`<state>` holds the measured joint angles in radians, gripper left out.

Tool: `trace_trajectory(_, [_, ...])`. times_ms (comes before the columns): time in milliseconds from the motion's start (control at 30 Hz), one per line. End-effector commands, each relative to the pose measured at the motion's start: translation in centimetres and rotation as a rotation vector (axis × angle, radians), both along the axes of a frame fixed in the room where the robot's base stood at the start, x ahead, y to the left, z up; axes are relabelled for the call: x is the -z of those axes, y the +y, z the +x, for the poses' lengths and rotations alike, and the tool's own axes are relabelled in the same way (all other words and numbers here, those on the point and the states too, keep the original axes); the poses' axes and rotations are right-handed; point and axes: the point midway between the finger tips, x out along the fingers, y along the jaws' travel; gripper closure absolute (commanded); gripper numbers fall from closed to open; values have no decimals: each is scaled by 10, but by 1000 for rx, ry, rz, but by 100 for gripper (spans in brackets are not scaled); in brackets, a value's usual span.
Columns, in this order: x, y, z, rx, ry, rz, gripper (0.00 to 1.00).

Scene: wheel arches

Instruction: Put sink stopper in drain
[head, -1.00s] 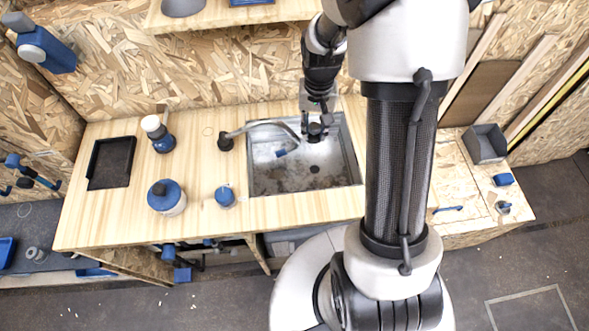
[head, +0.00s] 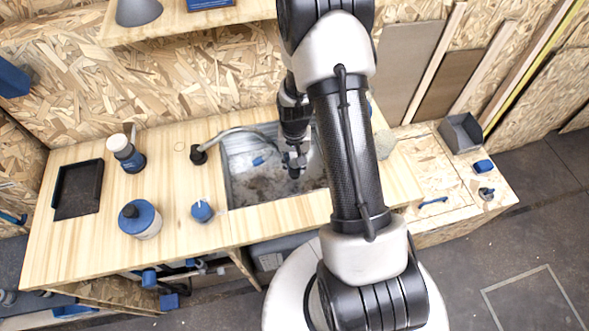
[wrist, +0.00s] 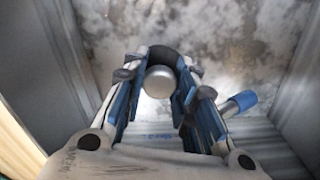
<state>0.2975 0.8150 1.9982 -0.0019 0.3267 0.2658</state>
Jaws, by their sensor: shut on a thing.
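The metal sink (head: 232,185) is set into the wooden counter. My gripper (head: 294,168) is low inside the sink in the head view and points down. In the wrist view my gripper (wrist: 160,88) is shut on the sink stopper, a piece with a round silver knob (wrist: 158,82) between the blue fingertips. A dark curved edge shows just beyond the knob; I cannot tell whether it belongs to the stopper or the drain. I cannot make out the drain separately now, nor whether the stopper touches the sink floor.
A blue-ended object (wrist: 238,103) lies in the sink beside my fingers. The faucet (head: 199,154) arches over the sink's back left. A blue-lidded jar (head: 140,219), a small blue knob-like item (head: 202,211), a bottle (head: 126,152) and a black tray (head: 78,189) stand on the counter left.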

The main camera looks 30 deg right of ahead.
Motion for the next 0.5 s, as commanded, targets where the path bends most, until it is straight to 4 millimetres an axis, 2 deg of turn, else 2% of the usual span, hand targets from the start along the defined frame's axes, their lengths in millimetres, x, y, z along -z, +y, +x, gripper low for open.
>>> trace_trajectory(200, [35, 0, -1, 0, 2, 0, 98])
trace_trajectory(500, [37, 0, 0, 0, 0, 0, 98])
